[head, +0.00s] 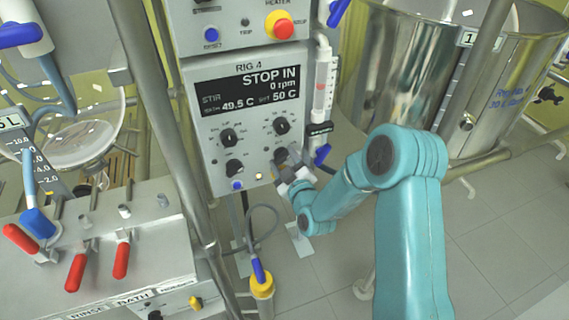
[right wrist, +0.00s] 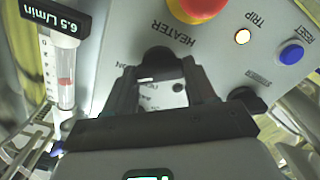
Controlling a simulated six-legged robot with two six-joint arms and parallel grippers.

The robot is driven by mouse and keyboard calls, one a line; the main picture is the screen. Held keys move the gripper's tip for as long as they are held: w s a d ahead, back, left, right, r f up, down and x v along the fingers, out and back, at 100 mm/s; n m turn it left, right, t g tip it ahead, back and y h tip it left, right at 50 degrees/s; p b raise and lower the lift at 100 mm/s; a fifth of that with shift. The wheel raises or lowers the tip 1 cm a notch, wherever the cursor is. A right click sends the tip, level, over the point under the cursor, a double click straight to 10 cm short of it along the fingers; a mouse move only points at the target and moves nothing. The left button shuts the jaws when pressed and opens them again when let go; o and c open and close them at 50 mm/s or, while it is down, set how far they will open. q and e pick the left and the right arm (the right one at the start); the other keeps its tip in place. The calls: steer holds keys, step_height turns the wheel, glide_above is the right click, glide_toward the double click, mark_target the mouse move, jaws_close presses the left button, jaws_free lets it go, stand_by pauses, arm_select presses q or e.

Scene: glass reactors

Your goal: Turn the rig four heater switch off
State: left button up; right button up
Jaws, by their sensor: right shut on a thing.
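The rig four panel (head: 205,143) is a pale grey box labelled RIG 4. Its screen (head: 247,88) reads STOP IN, 0 rpm, 49.5 C and a set value of 50 C. The heater switch (right wrist: 159,58) is a dark round knob beside the HEATER label in the right wrist view. My right gripper (head: 284,165) is at the panel's lower right corner. In the right wrist view its two dark fingers (right wrist: 160,80) are shut on the heater switch, one on each side. They hide much of it, and I cannot read its setting. My left gripper is not in view.
A red button (right wrist: 197,8), a lit amber TRIP lamp (right wrist: 242,37) and a blue RESET button (right wrist: 291,53) are near the switch. A flow meter (head: 323,82) stands beside the panel. A steel vessel (head: 400,75) is behind at right. Red-handled valves (head: 120,261) are at left.

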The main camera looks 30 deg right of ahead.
steer(key=n+b, duration=0.4)
steer(key=b, duration=0.1)
steer(key=n+b, duration=0.2)
steer(key=shift+a+f, duration=0.1)
steer(key=shift+f, duration=0.25)
steer(key=shift+n+b, duration=1.2)
steer(key=shift+b, duration=0.05)
steer(key=shift+r+n+b, duration=0.15)
steer(key=shift+n+b, duration=0.65)
steer(key=shift+n, duration=0.4)
steer(key=o, duration=1)
steer(key=shift+o, duration=0.2)
steer(key=shift+s, duration=0.1)
